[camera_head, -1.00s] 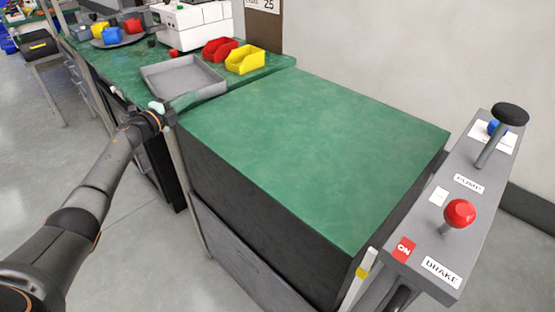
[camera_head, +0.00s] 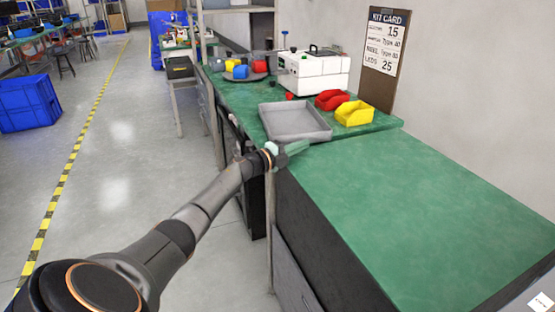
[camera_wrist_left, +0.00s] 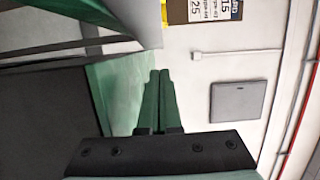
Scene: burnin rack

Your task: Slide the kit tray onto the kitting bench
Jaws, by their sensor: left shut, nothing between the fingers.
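The grey kit tray (camera_head: 318,134) lies flat and looks empty, on the far green bench (camera_head: 250,106) close to where it meets the near green top (camera_head: 430,210). I cannot tell from labels which surface is the kitting bench. My left gripper (camera_head: 298,147) is shut and empty beside the tray's near edge, by the seam; I cannot tell if it touches the tray. Its closed green fingers (camera_wrist_left: 158,95) also show in the left wrist view. My right gripper is not in view.
Red (camera_head: 332,99) and yellow bins (camera_head: 354,113) stand right of the tray, with a white machine (camera_head: 312,72) and round plate (camera_head: 246,76) behind. A kit card board (camera_head: 386,55) stands against the wall. Open floor lies left.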

